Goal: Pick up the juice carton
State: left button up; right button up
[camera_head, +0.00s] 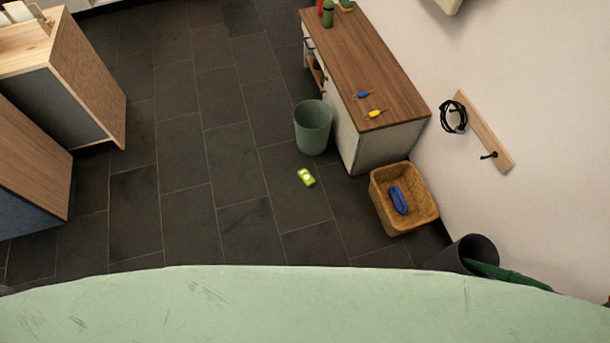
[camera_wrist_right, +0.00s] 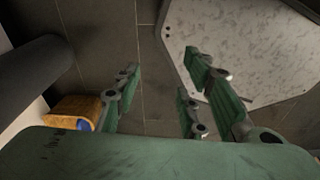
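A small bright green and white carton-like object (camera_head: 306,177), which looks like the juice carton, lies on the dark tiled floor in the head view. It is small there, and its print cannot be read. It does not show in the right wrist view. My right gripper (camera_wrist_right: 158,76) shows in the right wrist view, with its green fingers spread apart and nothing between them.
A grey-green bin (camera_head: 313,128) stands behind the carton, beside a wooden-topped cabinet (camera_head: 362,62). A wicker basket (camera_head: 421,217) holding a blue item (camera_head: 398,200) and a dark bin (camera_head: 474,251) stand at right. Wooden furniture (camera_head: 88,75) stands at left. Floor around the carton is clear.

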aim_at(306, 178)
jog(key=i+z, duration=0.2)
jog(key=i, duration=0.25)
jog(key=i+j+z, duration=0.15)
jog(key=i, duration=0.3)
jog(key=i+j+z, duration=0.2)
jog(key=i, duration=0.25)
